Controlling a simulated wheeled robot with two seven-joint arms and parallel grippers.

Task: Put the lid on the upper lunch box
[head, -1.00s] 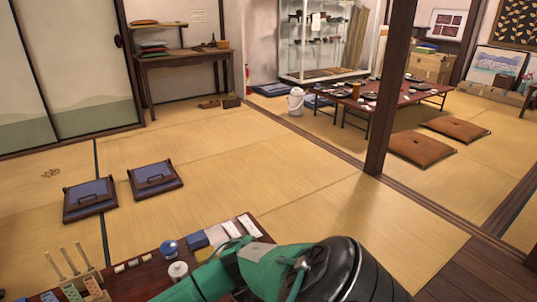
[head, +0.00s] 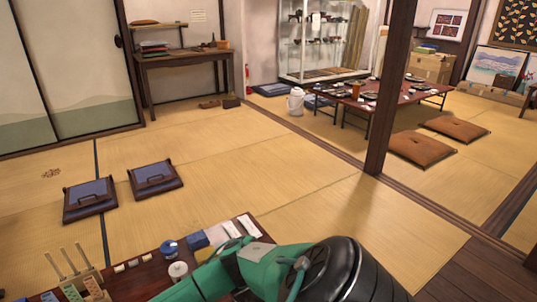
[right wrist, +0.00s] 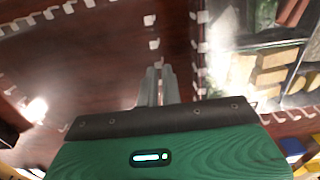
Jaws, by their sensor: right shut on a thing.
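My right gripper (right wrist: 158,86) shows in the right wrist view with its two grey fingers close together. It is shut on a dark red-brown panel with white marks along its edges (right wrist: 100,60), which appears to be the lid; its outline is hard to separate from the dark table. A lunch box (right wrist: 203,45) with a white-marked rim is at the right of that view, cut off by the frame. Yellow blocks, greens and reddish pieces of food lie in it. In the head view only my green right arm shows, and the lunch boxes are out of frame. My left gripper is not in view.
In the head view the near table (head: 140,282) holds a blue round item (head: 169,247), a white round item (head: 178,271), a blue block (head: 194,240) and a rack of sticks (head: 75,270). A wooden post (head: 388,95) stands further right.

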